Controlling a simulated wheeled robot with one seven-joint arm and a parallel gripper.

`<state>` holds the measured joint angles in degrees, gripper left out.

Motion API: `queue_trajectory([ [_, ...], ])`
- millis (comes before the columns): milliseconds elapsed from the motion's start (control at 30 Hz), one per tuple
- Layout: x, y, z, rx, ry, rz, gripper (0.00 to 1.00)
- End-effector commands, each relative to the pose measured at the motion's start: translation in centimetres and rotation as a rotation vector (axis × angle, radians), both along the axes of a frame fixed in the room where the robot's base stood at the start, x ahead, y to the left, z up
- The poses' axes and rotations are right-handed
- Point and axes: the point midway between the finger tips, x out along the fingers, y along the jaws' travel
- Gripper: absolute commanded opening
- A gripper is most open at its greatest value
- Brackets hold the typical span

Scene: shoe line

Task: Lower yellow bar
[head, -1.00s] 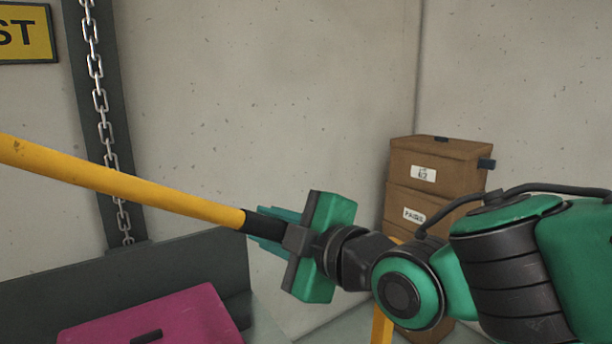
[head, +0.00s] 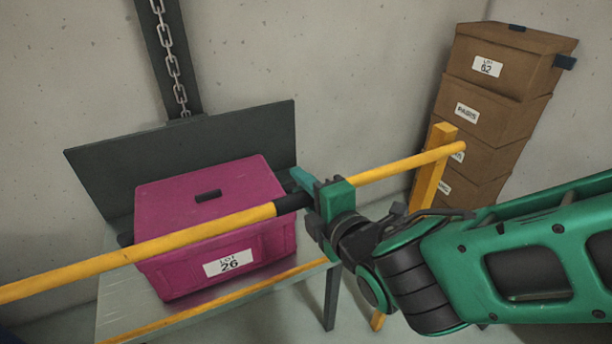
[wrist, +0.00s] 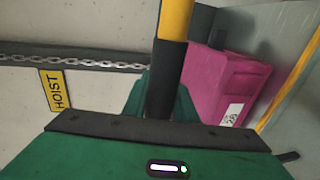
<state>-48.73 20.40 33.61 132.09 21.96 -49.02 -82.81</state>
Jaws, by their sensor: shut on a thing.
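The yellow bar (head: 200,228) runs across the head view from the lower left edge up to the right, in front of a magenta box. My gripper (head: 306,196) is shut on the bar's black grip section (head: 290,204). To the right of my gripper the bar continues to a yellow post (head: 431,175), and its tip shows at the post's upper part. I cannot tell if it rests in a holder there. In the wrist view the black grip (wrist: 166,75) stands between my green fingers, with yellow bar (wrist: 176,18) above. The bar's left end is out of view.
The magenta box (head: 220,190), labelled LOT 26, sits on a table (head: 125,290) with a dark back panel (head: 105,175) and yellow front edge. A chain (head: 172,62) hangs behind. Brown boxes (head: 495,115) are stacked at the right. A HOIST sign (wrist: 56,90) is on the wall.

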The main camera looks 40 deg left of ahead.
Motion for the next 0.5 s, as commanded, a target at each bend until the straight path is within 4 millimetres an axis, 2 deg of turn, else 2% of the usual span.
queue_trajectory([
  [33,0.68,-0.30,-0.54,-0.014,-0.008,-0.011,0.00],
  [400,0.69,-0.31,-1.07,-0.025,-0.008,-0.011,0.00],
  [433,0.68,-0.31,-1.10,-0.026,-0.007,-0.011,0.30],
  [500,0.65,-0.31,-1.12,-0.025,-0.006,-0.010,0.43],
])
